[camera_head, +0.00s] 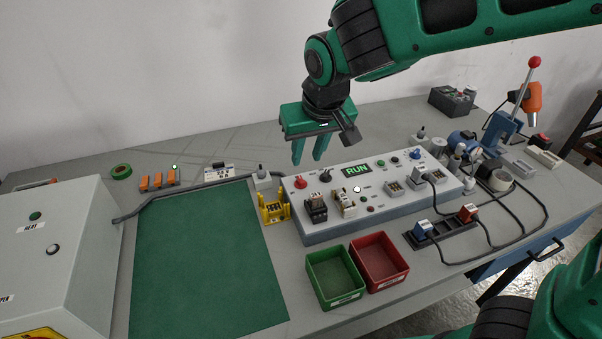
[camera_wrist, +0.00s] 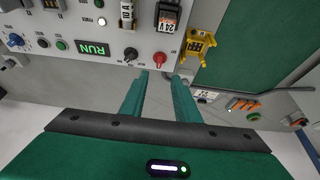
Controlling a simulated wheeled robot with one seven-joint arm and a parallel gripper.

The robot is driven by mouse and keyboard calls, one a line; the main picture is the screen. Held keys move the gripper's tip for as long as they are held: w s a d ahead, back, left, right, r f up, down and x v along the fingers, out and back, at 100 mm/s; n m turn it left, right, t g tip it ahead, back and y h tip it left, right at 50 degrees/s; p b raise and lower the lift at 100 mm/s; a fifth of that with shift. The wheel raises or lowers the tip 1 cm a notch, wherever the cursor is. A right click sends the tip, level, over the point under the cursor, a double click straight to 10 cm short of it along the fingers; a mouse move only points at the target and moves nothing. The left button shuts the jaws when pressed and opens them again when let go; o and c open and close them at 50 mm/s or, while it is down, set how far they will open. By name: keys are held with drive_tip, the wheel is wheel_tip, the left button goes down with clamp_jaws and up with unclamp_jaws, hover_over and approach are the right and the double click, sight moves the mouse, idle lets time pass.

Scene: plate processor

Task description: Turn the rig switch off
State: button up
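The grey rig panel (camera_head: 335,225) stands in the middle of the bench with its display (camera_head: 357,170) lit green and reading RUN. A red rotary knob (camera_head: 301,182) and a black rotary knob (camera_head: 325,175) sit at its left end. The red knob (camera_wrist: 159,58) and black knob (camera_wrist: 130,54) also show in the wrist view. I cannot read which one is labelled as the rig switch. My gripper (camera_head: 309,160) is open and empty, above and behind the knobs. In the wrist view its fingertips (camera_wrist: 161,77) point toward the red knob, apart from it.
A yellow holder (camera_head: 274,210) stands left of the panel. Green (camera_head: 335,297) and red (camera_head: 378,284) bins stand in front. A green mat (camera_head: 200,260) and a grey cabinet (camera_head: 80,245) lie to the left. Cables run from a socket strip (camera_head: 443,230) at the right.

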sight(301, 179)
drive_tip(key=x, duration=1)
drive_tip(key=shift+w+f, duration=0.1)
drive_tip(key=shift+f, duration=0.05)
clamp_jaws()
